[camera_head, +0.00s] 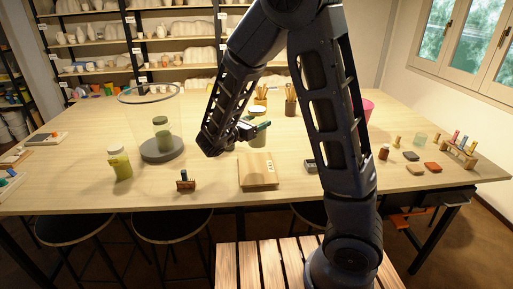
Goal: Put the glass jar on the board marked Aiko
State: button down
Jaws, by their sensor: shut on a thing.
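My gripper (249,128) is above the middle of the table, shut on a jar with greenish contents and a pale top (260,135), partly hidden by the fingers. A similar jar of green contents (120,164) stands at the left front of the table. Another green jar (161,131) stands inside a large clear cylinder on a dark round base (162,151). A small clear glass vessel (420,139) stands at the right. A light wooden board (258,170) lies in front of my gripper. No name can be read on any board.
A small brown stand with a dark upright piece (186,182) is left of the board. Cups of brushes (291,101) stand behind my gripper. A rack of coloured bottles (460,147) and small dark and red blocks (432,167) are at the right.

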aim_at(257, 145)
jog(key=shift+f, duration=5.3)
jog(key=shift+f, duration=0.15)
jog(key=shift+c, duration=1.4)
grip_release()
jog(key=shift+r, duration=0.2)
jog(key=v, duration=1.2)
jog(key=shift+d, duration=0.1)
